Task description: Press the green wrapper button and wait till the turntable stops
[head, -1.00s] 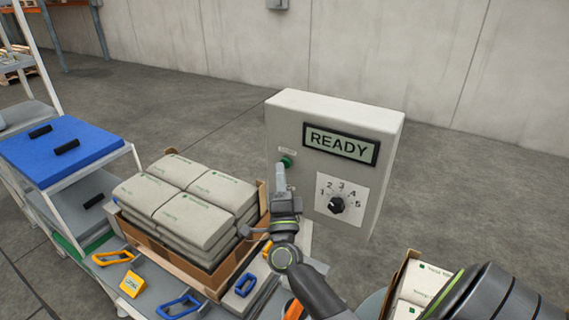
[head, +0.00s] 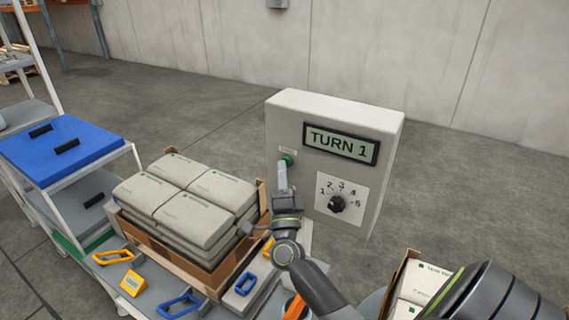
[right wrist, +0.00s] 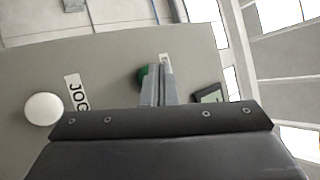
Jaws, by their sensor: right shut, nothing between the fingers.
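The green wrapper button (head: 288,160) is on the upper left of the grey control box (head: 290,122). It also shows in the right wrist view (right wrist: 143,76), partly hidden by my fingers. My right gripper (head: 281,167) is shut and empty, its fingertips at the button; I cannot tell whether they press it. The display (head: 341,143) reads "TURN 1". At the lower right, a carton with bags (head: 424,284) is partly hidden behind my arm; the turntable under it is barely visible. My left gripper is not in view.
A dial (head: 337,204) sits below the display. Left of the box, an open carton (head: 160,243) holds stacked bags. Blue and yellow handled pieces (head: 180,305) lie in front of it. A white round knob (right wrist: 43,109) beside a "JOG" label shows in the right wrist view.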

